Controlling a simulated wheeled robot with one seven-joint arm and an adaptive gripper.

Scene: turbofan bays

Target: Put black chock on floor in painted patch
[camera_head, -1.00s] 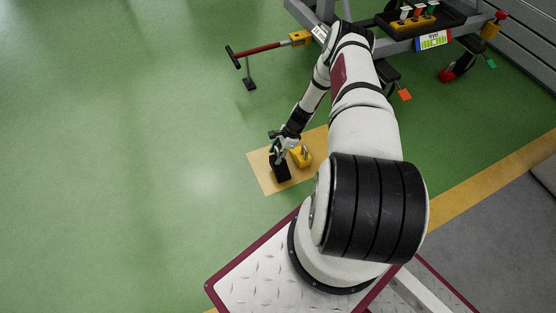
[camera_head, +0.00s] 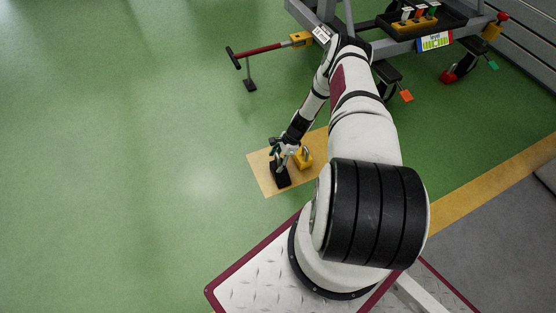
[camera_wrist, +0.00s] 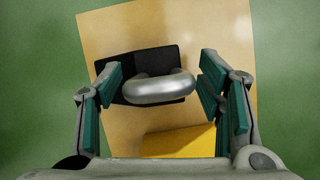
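The black chock (camera_head: 281,178) is on the tan painted patch (camera_head: 262,178) on the green floor. In the wrist view the black chock (camera_wrist: 172,61) shows with a grey metal handle on top, over the patch (camera_wrist: 225,35). My gripper (camera_head: 284,153) is directly above the chock. In the wrist view my gripper (camera_wrist: 162,82) has its two green-padded fingers spread apart, one on each side of the handle, with small gaps. A yellow chock (camera_head: 304,159) stands on the same patch, close to the right of the black one. It also shows in the wrist view (camera_wrist: 180,143).
A grey wheeled stand (camera_head: 350,15) with a tray of coloured items (camera_head: 425,18) is at the top right. A red-handled tow bar (camera_head: 262,49) reaches left from it. The floor at left is clear. A yellow line (camera_head: 480,190) runs at right.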

